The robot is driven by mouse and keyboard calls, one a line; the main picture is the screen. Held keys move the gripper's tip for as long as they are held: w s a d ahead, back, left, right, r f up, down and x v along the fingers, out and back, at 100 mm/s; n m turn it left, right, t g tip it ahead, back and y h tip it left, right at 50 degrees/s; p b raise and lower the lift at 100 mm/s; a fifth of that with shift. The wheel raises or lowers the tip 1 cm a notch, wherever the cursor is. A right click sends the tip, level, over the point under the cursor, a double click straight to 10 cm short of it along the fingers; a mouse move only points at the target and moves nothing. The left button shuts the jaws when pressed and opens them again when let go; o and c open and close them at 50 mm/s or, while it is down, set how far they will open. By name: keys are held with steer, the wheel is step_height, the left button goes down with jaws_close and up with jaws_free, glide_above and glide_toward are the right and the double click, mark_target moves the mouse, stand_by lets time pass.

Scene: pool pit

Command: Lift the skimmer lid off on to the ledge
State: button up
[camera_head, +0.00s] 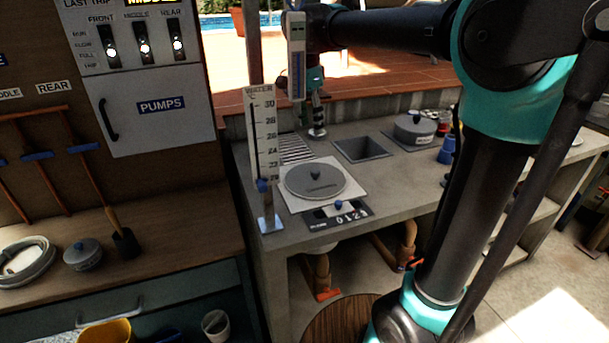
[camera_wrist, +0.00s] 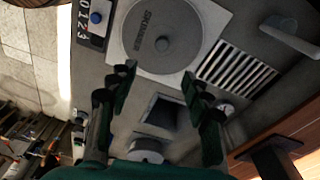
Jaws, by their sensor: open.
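The skimmer lid (camera_head: 315,181) is a round grey disc with a small dark knob and lettering. It lies flat in a white square surround (camera_head: 294,204) on the grey counter. The wrist view shows the lid (camera_wrist: 140,48) at the top, its lettering partly readable. My gripper (camera_wrist: 160,72) is open and empty above the counter, its two dark fingers either side of the dark square opening. The lid lies beyond the fingertips, and I see no contact. In the head view my wrist hangs over the counter behind the lid. I cannot tell for sure which surface is the ledge.
A square opening (camera_head: 363,149) is behind and right of the lid, with another knobbed grey lid (camera_head: 414,130) beyond. A slotted grate (camera_head: 296,149) lies behind it. An upright water scale (camera_head: 263,150) stands at left, a number display (camera_head: 338,217) in front. Terracotta paving (camera_head: 375,75) lies behind.

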mark_target(315, 171)
steer(key=f, duration=0.5)
steer(key=w+d+f, duration=0.1)
steer(key=f, duration=1.1)
steer(key=shift+w+d+f, duration=0.15)
steer(key=shift+w+d, duration=0.15)
steer(key=shift+c, duration=0.2)
jaws_close()
